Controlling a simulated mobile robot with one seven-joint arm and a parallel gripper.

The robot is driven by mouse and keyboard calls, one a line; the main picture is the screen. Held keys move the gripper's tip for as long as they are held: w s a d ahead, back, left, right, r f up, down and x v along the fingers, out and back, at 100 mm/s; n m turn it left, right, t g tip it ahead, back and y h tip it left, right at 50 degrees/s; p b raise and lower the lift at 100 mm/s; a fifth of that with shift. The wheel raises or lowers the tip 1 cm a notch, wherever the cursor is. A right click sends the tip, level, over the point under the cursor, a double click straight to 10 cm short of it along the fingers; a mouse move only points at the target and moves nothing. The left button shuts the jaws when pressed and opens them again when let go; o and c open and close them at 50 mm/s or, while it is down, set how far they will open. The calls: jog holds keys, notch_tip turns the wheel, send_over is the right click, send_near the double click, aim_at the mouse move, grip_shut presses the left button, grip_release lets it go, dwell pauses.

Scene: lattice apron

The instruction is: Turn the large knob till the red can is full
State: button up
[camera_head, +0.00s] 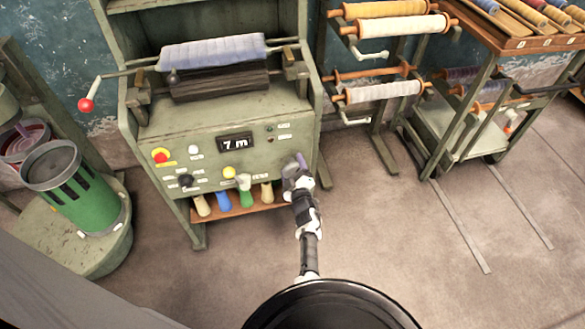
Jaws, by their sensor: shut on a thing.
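A grey-green machine has a sloped control panel (205,135) with a display (236,143) reading "7 m". My gripper (295,168) is at the panel's right side, shut on a control there that looks like a knob and is mostly hidden by the fingers. A black knob (186,180) and a pale knob (243,182) sit lower on the panel, apart from my gripper. A can with a dark red inside (22,143) stands at the far left, partly cut off and behind a green can (88,200). How full it is cannot be told.
The green can stands on a round platform (75,250). A red-tipped crank (87,104) sticks out left of the roller. Roll racks (385,92) and a cart (460,130) stand at right. The floor at lower right is clear.

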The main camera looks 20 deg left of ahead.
jog(key=o, duration=1)
jog(key=p+v, duration=0.1)
jog(key=v, duration=1.3)
jog(key=shift+p, duration=0.35)
jog(key=shift+w, duration=0.1)
